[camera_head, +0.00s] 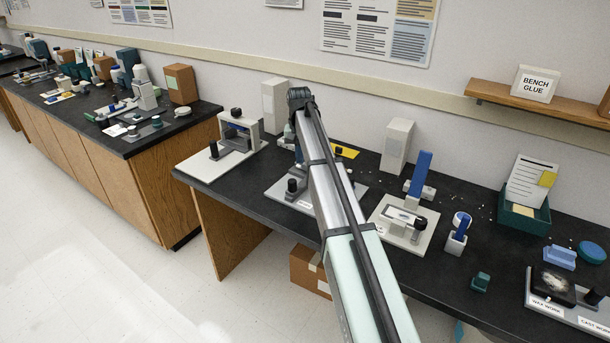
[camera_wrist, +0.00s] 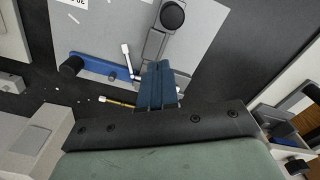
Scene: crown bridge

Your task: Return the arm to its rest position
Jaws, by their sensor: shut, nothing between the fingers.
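My gripper (camera_wrist: 158,75) shows in the wrist view as two blue fingers pressed together, with nothing between them. It points at a grey base board (camera_wrist: 210,50) bearing a grey fixture with a round black knob (camera_wrist: 172,15); whether the fingertips touch the fixture I cannot tell. In the head view my arm reaches from the bottom edge up over the middle bench, and its elbow hides most of the gripper. The same board (camera_head: 276,197) shows partly behind the arm in the head view.
A blue bar (camera_wrist: 98,65) and a small brass rod (camera_wrist: 116,102) lie close to the fingers. Right of the arm stand a white-based device (camera_head: 400,238), a beige block (camera_head: 397,146) and a green card box (camera_head: 524,222). Another device (camera_head: 236,132) stands left. Floor at left is open.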

